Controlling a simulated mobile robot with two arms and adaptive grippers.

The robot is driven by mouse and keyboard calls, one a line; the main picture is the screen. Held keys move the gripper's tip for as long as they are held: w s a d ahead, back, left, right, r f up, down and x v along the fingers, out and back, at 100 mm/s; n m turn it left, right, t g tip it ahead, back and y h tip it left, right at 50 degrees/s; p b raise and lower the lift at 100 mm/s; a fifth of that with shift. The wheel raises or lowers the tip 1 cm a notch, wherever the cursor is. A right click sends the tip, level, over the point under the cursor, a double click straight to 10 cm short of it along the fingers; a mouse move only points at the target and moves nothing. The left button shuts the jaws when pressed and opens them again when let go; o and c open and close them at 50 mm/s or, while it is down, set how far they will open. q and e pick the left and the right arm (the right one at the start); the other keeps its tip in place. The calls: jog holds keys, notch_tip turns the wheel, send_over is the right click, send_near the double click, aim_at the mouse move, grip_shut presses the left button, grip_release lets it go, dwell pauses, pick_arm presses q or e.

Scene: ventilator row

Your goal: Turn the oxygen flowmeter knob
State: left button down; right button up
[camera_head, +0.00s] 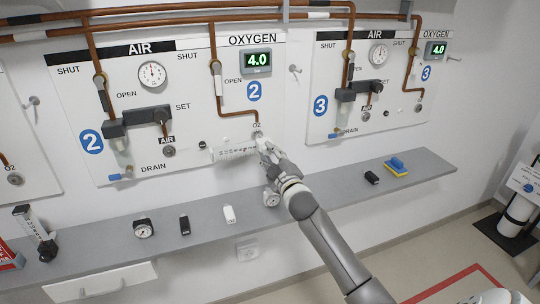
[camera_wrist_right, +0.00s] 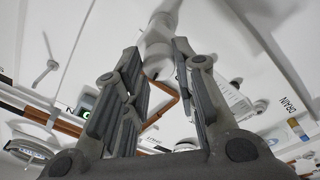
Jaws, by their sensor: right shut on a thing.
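The oxygen flowmeter (camera_head: 233,152) is at the O2 outlet of panel 2, its pale scaled part reaching left from the outlet. My right gripper (camera_head: 264,146) is at the outlet, just below the O2 label, and hides much of the fitting and the knob. In the right wrist view the two fingers of my right gripper (camera_wrist_right: 157,57) stand on either side of a white rounded piece, which looks like the flowmeter knob (camera_wrist_right: 158,45). The right gripper is shut on it. How far the knob is turned cannot be seen. My left gripper is not in view.
A grey shelf (camera_head: 180,240) runs below the panels, with a gauge (camera_head: 143,228), small dark and white items, and a blue-yellow sponge (camera_head: 397,166). The panel 2 oxygen display (camera_head: 257,61) reads 4.0. Copper pipes (camera_head: 216,45) cross the wall. Panel 3 is to the right.

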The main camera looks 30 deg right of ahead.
jog(key=m+p, duration=0.1)
jog(key=m, duration=0.6)
jog(key=shift+f+h, duration=0.1)
jog(key=shift+h, duration=0.3)
jog(key=o, duration=1)
jog(key=v, duration=1.2)
jog(key=shift+r, duration=0.25)
